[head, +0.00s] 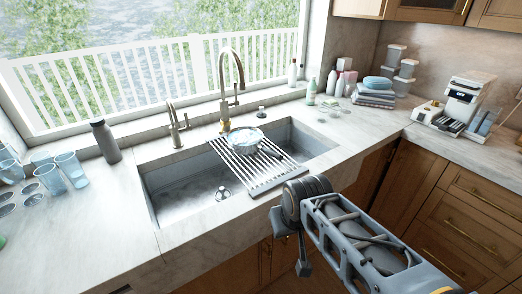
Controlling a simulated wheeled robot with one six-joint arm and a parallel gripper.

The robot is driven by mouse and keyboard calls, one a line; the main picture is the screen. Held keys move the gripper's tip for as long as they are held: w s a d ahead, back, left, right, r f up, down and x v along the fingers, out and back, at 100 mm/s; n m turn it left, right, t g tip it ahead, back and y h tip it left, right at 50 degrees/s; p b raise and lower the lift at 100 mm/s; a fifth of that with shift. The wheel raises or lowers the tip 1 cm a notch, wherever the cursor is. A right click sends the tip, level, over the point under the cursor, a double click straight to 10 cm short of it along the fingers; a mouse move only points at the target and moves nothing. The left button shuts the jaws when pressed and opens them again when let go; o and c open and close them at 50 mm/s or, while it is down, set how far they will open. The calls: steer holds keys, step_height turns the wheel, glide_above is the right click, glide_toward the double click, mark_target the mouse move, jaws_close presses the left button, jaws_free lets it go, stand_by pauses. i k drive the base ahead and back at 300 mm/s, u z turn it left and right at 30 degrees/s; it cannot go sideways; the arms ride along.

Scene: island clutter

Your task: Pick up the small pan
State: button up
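The small pan (246,142) sits on a slatted drying rack (268,178) laid across the sink. It is light-coloured with a pale blue-white inside, and its dark handle points right and toward me. My arm reaches in from the lower right.
Two taps (229,85) rise behind the sink (190,190). A dark bottle (105,141) and clear blue cups (62,172) stand at left. Bottles, folded cloths (373,96), containers and a coffee machine (457,103) stand at right. The counter right of the rack is mostly clear.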

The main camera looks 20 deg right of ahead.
mark_target(246, 148)
steer(key=z, duration=0.25)
steer(key=i, duration=0.6)
steer(key=u, duration=1.45)
